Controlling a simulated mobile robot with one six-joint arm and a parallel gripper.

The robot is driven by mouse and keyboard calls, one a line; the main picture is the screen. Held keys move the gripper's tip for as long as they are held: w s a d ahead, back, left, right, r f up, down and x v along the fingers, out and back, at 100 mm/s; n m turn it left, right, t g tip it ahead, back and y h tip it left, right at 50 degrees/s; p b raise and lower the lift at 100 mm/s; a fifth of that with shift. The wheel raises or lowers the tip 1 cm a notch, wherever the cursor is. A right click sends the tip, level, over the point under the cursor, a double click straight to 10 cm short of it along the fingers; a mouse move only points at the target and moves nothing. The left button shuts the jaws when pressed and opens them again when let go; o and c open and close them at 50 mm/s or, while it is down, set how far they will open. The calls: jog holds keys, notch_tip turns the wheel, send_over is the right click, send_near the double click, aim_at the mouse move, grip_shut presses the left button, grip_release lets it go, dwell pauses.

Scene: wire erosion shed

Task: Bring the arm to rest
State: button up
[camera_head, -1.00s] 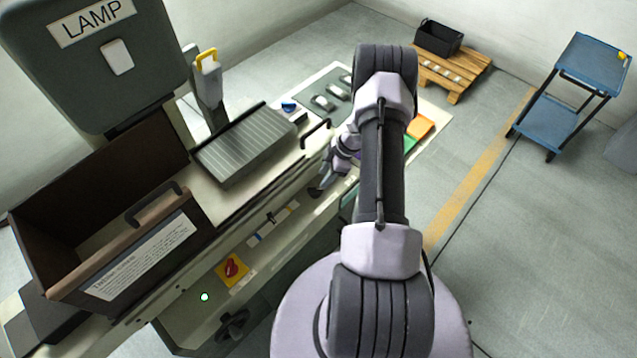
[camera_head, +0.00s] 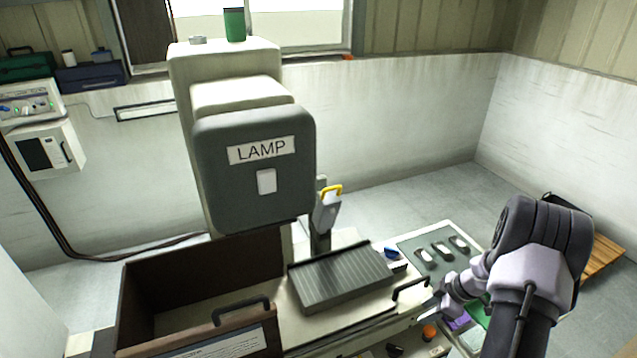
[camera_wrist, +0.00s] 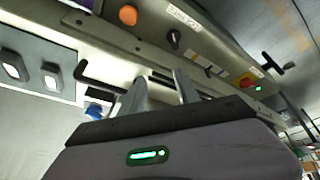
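My arm (camera_head: 540,262) is bent at the right of the head view, beside the machine. My gripper (camera_wrist: 160,82) shows two separate fingers in the wrist view, with a gap between them and nothing held. The fingers point toward the machine's front edge. In the head view the gripper is small and partly hidden by my wrist, close to a black handle (camera_head: 411,287). I cannot tell the exact clearance to the machine.
The machine carries a lamp housing (camera_head: 255,170), a ribbed plate (camera_head: 343,277) and an open brown tank (camera_head: 205,270). A grey panel (camera_head: 405,243) with several pale pieces lies beside my arm. A wooden pallet (camera_head: 603,258) is at far right. Floor behind the machine is clear.

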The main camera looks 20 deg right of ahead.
jog(key=w+a+r+m+t+h+b, duration=0.1)
jog(key=w+r+m+t+h+b, duration=0.3)
jog(key=w+r, duration=0.75)
jog(key=s+a+r+m+t+h+b, duration=0.1)
jog(key=s+a+r+m+h+b, duration=0.1)
jog(key=a+r+b, duration=0.3)
jog(key=s+a+r+m+h+b, duration=0.2)
jog(key=a+r+m+b, duration=0.15)
jog(key=r, duration=0.25)
jog(key=s+a+f+m+g+y+b, duration=0.1)
jog(key=s+a+f+m+y+b, duration=0.1)
jog(key=s+a, duration=1)
jog(key=s+a+f+m+g+y+b, duration=0.2)
jog(key=s+a+f+y+b, duration=0.2)
jog(key=s+a, duration=0.8)
jog(key=a+f+y, duration=0.1)
jog(key=a+f, duration=0.1)
jog(key=a, duration=0.1)
jog(key=shift+s+f+b, duration=0.15)
jog(key=shift+f+b, duration=0.15)
jog(key=shift+b, duration=0.1)
jog(key=shift+a+m, duration=0.1)
jog(key=shift+m, duration=0.15)
